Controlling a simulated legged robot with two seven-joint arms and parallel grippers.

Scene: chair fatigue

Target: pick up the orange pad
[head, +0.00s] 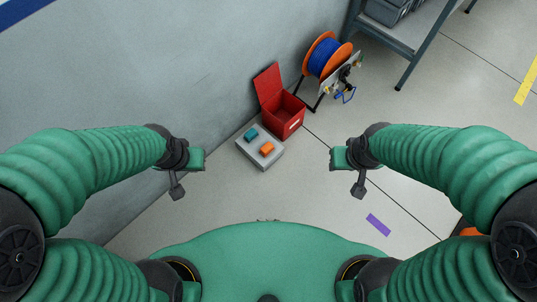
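A small orange pad (267,148) lies on top of a low grey block (257,161) on the floor, ahead of me near the middle. A teal pad (251,135) lies beside it on the same block. My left gripper (189,176) is in the air to the left of the block, clear of the pads. My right gripper (346,173) is in the air to the right of the block, also apart from it. Both have spread fingers with nothing visible between them.
An open red box (287,123) with its lid up stands just behind the block. Behind it is an orange reel with blue hose (325,58). A wall (150,70) runs along the left. A metal shelf (400,40) stands at the back right. A purple strip (378,225) marks the clear floor.

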